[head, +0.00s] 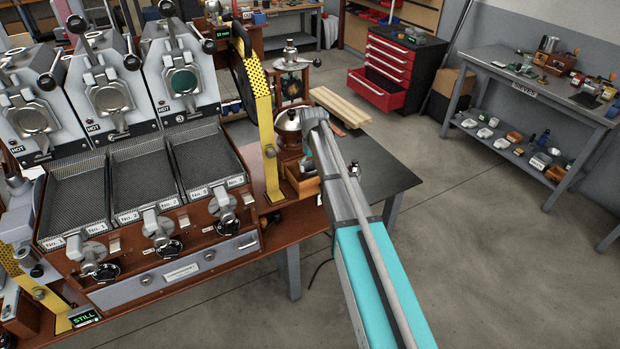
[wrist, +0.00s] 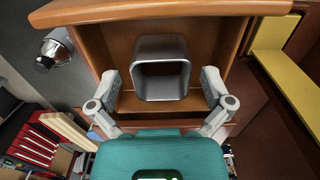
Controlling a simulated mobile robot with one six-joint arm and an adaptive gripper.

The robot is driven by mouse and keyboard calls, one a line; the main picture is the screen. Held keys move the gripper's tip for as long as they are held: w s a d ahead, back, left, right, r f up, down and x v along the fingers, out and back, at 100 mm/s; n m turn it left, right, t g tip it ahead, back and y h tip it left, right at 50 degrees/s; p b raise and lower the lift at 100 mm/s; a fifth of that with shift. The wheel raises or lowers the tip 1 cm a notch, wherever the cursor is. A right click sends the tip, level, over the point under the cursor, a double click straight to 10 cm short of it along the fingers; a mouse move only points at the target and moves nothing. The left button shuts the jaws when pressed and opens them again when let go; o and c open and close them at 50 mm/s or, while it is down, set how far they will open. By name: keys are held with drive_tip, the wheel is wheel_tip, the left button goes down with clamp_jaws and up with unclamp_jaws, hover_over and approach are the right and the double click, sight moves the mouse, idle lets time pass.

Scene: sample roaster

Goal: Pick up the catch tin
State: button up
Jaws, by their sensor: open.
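A grey metal tin with rounded corners and an open top, which looks like the catch tin (wrist: 160,90), sits in a shallow wooden drawer or box (wrist: 235,45) in the wrist view. It looks empty. My gripper (wrist: 161,77) is open, with one finger at each side of the tin's near part and a gap on both sides; I cannot tell how far above it they are.
A small metal cylinder (wrist: 52,50) stands left of the box in the wrist view. A yellow perforated guard (head: 263,120) and the roaster trays (head: 75,190) lie left in the head view. A dark tabletop (head: 390,180) is mostly bare.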

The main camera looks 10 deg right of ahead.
drive_tip(key=shift+f+b, duration=0.7)
drive_tip(key=shift+f, duration=0.3)
drive_tip(key=c, duration=0.9)
drive_tip(key=shift+r, duration=0.1)
wheel_tip(320, 180, up, 3)
drive_tip(key=p, duration=0.3)
drive_tip(key=shift+r, duration=0.1)
drive_tip(key=s+r+p, duration=0.2)
drive_tip(key=r+p, duration=0.1)
drive_tip(key=s+r+p, duration=0.2)
drive_tip(key=p, duration=0.1)
drive_tip(key=shift+s+r, duration=0.4)
drive_tip(key=shift+s+a+r+p, duration=0.1)
drive_tip(key=shift+s+r+p, duration=0.6)
drive_tip(key=shift+s, duration=0.85)
drive_tip(key=shift+s+d+r+p, duration=0.1)
drive_tip(key=shift+s+r+p, duration=0.5)
drive_tip(key=shift+s, duration=0.9)
drive_tip(key=shift+s+a+r+p, duration=0.1)
drive_tip(key=shift+s+r+p, duration=0.6)
drive_tip(key=shift+s, duration=0.85)
drive_tip(key=shift+f, duration=0.1)
